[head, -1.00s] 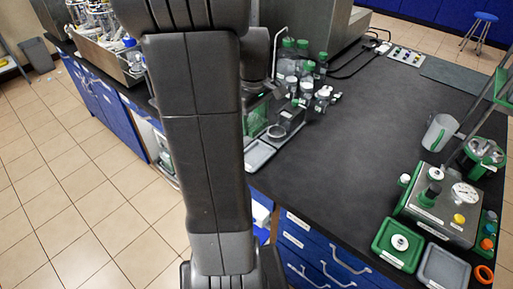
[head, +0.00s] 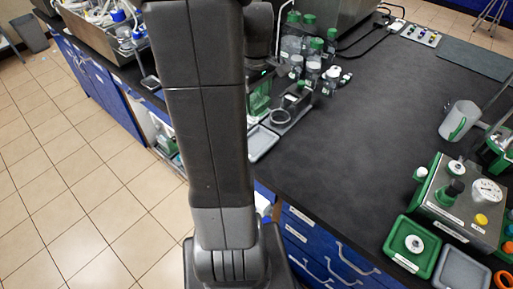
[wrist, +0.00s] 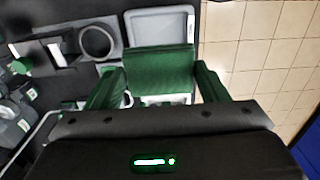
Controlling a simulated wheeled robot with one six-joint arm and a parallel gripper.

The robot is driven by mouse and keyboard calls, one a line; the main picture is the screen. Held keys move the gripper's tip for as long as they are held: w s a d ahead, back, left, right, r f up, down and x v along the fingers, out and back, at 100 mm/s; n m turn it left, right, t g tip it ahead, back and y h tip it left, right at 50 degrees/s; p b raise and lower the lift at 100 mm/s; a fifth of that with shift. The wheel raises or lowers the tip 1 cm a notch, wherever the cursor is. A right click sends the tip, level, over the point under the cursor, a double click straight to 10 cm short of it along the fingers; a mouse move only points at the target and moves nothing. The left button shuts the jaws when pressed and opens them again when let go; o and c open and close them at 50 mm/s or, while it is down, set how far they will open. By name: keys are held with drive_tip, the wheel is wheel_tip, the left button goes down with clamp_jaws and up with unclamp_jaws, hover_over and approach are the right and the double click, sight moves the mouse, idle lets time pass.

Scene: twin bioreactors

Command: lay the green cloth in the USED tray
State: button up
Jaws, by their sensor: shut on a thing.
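The green cloth (wrist: 160,72) hangs between the fingers of my gripper (wrist: 158,88) in the wrist view, and the gripper is shut on it. In the head view a green patch that looks like the cloth (head: 260,98) shows just right of my arm, which hides most of the gripper. An empty grey tray (wrist: 155,27) lies just beyond the cloth in the wrist view; it also shows near the bench's front edge in the head view (head: 262,143). A pale tray-like thing with a label (wrist: 165,99) is partly hidden under the cloth. I cannot read which tray is marked USED.
A round dish (wrist: 98,41) lies beside the grey tray. Bottles with green caps (head: 312,45) crowd behind it. A green tray (head: 410,246), another grey tray (head: 461,270) and a gauge box (head: 458,207) stand at the right. The middle of the dark bench (head: 370,120) is clear.

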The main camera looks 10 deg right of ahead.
sight(257, 101)
wheel_tip(257, 101, down, 16)
drive_tip(key=b, duration=0.5)
drive_tip(key=shift+r, duration=0.2)
drive_tip(key=shift+f, duration=0.1)
drive_tip(key=shift+f+b, duration=0.15)
drive_tip(key=shift+b, duration=0.15)
drive_tip(key=o, duration=0.8)
drive_tip(key=shift+c, duration=0.2)
wheel_tip(257, 101, up, 12)
drive_tip(key=shift+r+p, duration=0.25)
drive_tip(key=shift+p, duration=0.3)
drive_tip(key=shift+f, duration=0.1)
